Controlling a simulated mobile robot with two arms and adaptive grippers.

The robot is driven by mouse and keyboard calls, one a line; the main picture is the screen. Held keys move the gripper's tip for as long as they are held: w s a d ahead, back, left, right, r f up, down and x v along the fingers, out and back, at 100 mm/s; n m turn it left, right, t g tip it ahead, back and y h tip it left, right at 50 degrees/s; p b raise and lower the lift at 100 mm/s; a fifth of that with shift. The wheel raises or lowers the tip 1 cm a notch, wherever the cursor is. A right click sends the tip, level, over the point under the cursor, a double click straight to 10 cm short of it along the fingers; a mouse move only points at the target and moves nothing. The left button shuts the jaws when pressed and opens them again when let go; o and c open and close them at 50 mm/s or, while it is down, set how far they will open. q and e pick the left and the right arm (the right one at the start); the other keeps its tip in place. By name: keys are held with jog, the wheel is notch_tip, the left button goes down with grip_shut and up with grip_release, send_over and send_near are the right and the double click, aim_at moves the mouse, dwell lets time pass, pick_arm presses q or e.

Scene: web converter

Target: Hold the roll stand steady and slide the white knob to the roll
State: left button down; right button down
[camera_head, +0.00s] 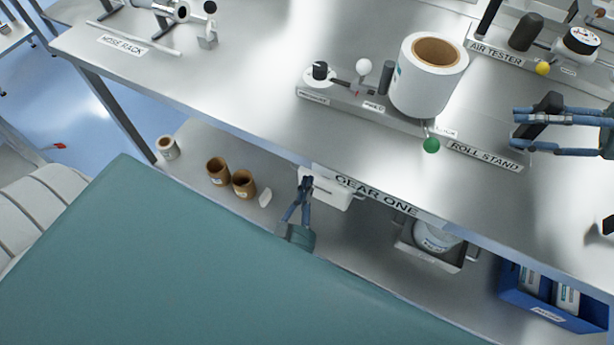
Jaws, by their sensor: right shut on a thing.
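The roll stand (483,156) is a grey labelled base on the steel bench. A large white roll (408,90) with a brown core stands upright on it. The white knob (363,66) is on a short post left of the roll, with a visible gap between them. My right gripper (530,120) comes in from the right and is shut on a dark upright block (546,106) at the stand's right end. My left gripper (306,182) is low, in front of the bench edge near a white box, away from the knob. Its fingertips look close together; their gap is unclear.
A black knob (320,70) and a green ball knob (431,145) are also on the stand. The air tester (494,57) is behind it, with a yellow ball (542,68). The lower shelf holds brown cores (244,184) and a blue bin (545,313).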

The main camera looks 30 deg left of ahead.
jog(key=shift+d+f+b, duration=0.1)
jog(key=shift+f+b, duration=0.2)
jog(key=shift+b, duration=0.05)
dwell(0.6)
jog(key=c, duration=1.1)
grip_release()
jog(key=shift+o, duration=1.1)
jog(key=shift+r, duration=0.2)
jog(key=v, duration=1.2)
